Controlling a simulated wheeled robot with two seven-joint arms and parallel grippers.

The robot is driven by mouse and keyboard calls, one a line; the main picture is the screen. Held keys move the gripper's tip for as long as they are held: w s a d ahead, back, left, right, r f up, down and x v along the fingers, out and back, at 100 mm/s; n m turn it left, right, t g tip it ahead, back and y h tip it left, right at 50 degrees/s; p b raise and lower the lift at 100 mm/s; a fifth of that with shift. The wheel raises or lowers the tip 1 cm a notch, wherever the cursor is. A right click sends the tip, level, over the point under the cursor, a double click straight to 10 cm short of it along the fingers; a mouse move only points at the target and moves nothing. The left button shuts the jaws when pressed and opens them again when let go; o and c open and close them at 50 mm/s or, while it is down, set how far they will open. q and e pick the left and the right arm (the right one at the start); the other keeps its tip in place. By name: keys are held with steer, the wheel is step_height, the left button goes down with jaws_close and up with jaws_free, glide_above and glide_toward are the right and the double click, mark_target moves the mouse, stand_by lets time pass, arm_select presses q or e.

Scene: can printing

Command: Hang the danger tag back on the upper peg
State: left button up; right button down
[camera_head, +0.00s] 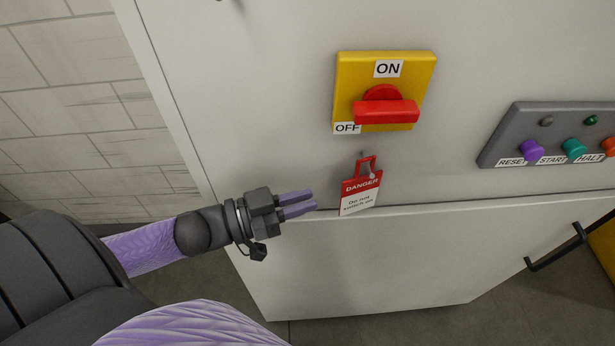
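The danger tag (360,190), red on top with a white lower part, hangs slightly tilted on the white cabinet front below the yellow switch. A small grey peg (363,154) shows at the top of its red loop. A second small grey piece (371,174) shows at the loop's lower part; which of them bears the tag is hard to tell. My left gripper (314,201) is left of the tag, apart from it. Its two purple fingers point right at the tag with a narrow empty gap between them. My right gripper is not in view.
The yellow switch plate (345,85) with its red handle (385,110) is above the tag. A grey button panel (510,130) sits to the right.

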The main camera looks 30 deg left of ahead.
mark_target(343, 184)
arm_select(q)
steer(key=x, duration=0.9)
steer(key=shift+w+d, duration=0.15)
steer(key=shift+d, duration=0.1)
jaws_close()
steer(key=shift+r, duration=0.15)
steer(key=shift+r+p, duration=0.5)
steer(key=shift+p, duration=0.05)
steer(key=shift+r+p, duration=0.35)
